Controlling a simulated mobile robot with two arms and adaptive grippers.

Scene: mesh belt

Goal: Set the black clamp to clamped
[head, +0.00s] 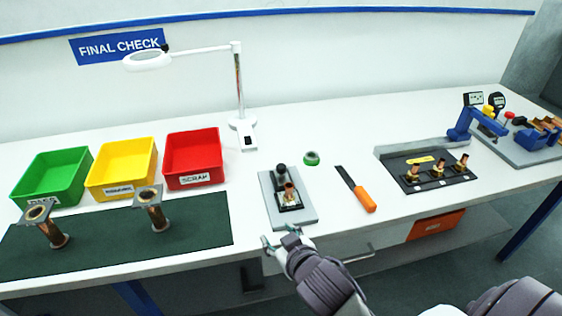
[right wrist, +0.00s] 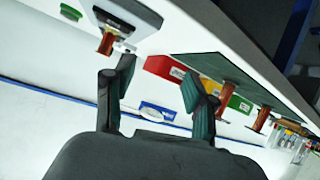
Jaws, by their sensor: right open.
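A black upright part (head: 281,171), which looks like the black clamp, stands on a grey plate (head: 306,213) at the table's front middle. A copper fitting (head: 290,195) sits on a dark block just in front of it. Whether the clamp is open or closed is too small to tell. The copper fitting also shows in the right wrist view (right wrist: 106,43), with the clamp hidden there. My right gripper (head: 274,243) is open and empty at the table's front edge, just in front of the plate and apart from it. My left gripper is not in view.
An orange-handled tool (head: 365,200) lies right of the plate, and a green round piece (head: 312,158) behind it. A black tray (head: 412,183) holds copper fittings. Left are red (head: 195,181), yellow and green bins and a dark green mat (head: 205,232). A lamp (head: 239,95) stands behind.

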